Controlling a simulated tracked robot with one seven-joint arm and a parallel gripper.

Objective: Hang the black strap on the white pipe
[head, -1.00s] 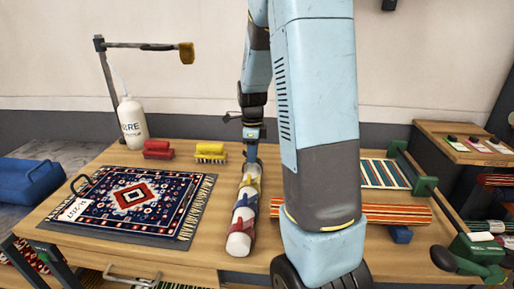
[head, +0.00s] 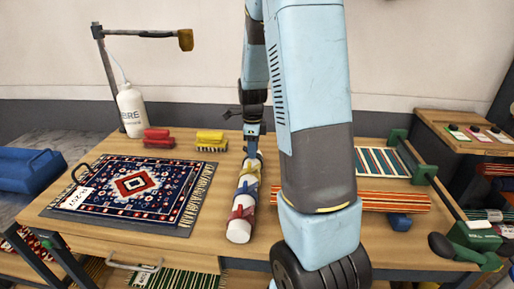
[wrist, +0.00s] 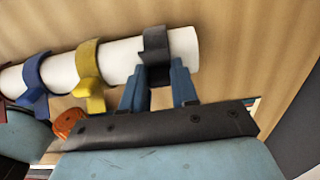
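The white pipe (head: 239,230) lies along the table, pointing away from me. In the wrist view the white pipe (wrist: 120,58) runs across the top, carrying a dark red, a blue (wrist: 32,75) and a yellow strap (wrist: 88,70). The black strap (wrist: 156,42) sits across the pipe near its right end there, its upper part lying over the pipe. Its lower end is between the two blue fingers of my gripper (wrist: 160,75), which appear to touch its sides. In the head view my gripper (head: 251,145) is at the pipe's far end, and the black strap is too small to make out.
A patterned rug (head: 135,187) lies left of the pipe. A white bottle (head: 131,112), red brushes (head: 158,138) and yellow brushes (head: 211,138) stand behind. A striped roll (head: 385,200) lies right, partly behind my arm. Table between rug and pipe is clear.

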